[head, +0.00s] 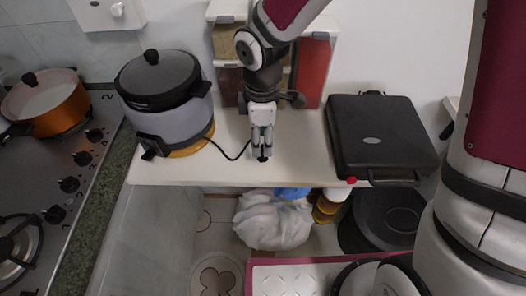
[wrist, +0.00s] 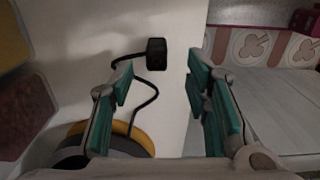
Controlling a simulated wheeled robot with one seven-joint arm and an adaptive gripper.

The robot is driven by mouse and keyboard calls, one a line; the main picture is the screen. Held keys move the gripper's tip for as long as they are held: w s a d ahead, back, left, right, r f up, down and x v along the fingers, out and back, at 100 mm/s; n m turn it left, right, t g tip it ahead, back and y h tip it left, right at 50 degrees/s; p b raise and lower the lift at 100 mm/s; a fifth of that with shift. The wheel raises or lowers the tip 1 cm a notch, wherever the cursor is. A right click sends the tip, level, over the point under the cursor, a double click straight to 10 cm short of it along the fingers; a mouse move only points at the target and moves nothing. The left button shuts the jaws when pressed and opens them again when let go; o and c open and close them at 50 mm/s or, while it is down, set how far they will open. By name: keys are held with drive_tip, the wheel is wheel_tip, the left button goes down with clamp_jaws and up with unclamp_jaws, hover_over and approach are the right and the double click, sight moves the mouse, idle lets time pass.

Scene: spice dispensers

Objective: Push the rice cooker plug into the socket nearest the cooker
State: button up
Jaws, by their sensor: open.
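The rice cooker (head: 172,120) is grey with a black lid and stands at the left of the white counter on a yellow-orange round base, part of which shows in the wrist view (wrist: 140,140). A black cord runs from it toward my gripper (head: 262,150). The black plug (wrist: 156,53) is in the wrist view, just beyond and between the fingertips of my gripper (wrist: 160,82). The teal-padded fingers are open and apart, with no grip on the plug visible. A white wall box with a round part (head: 117,10) is at upper left; I cannot tell whether it is a socket.
Spice dispensers (head: 313,72) stand behind my arm against the wall. A black closed grill (head: 378,135) sits on the right of the counter (head: 300,165). The stove (head: 55,190) with an orange pan (head: 52,118) is at left. A plastic bag (head: 272,222) lies below the counter.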

drive_tip(key=f, duration=0.5)
drive_tip(key=shift+w+d, duration=0.1)
drive_tip(key=shift+w, duration=0.1)
drive_tip(key=shift+c, duration=0.5)
clamp_jaws()
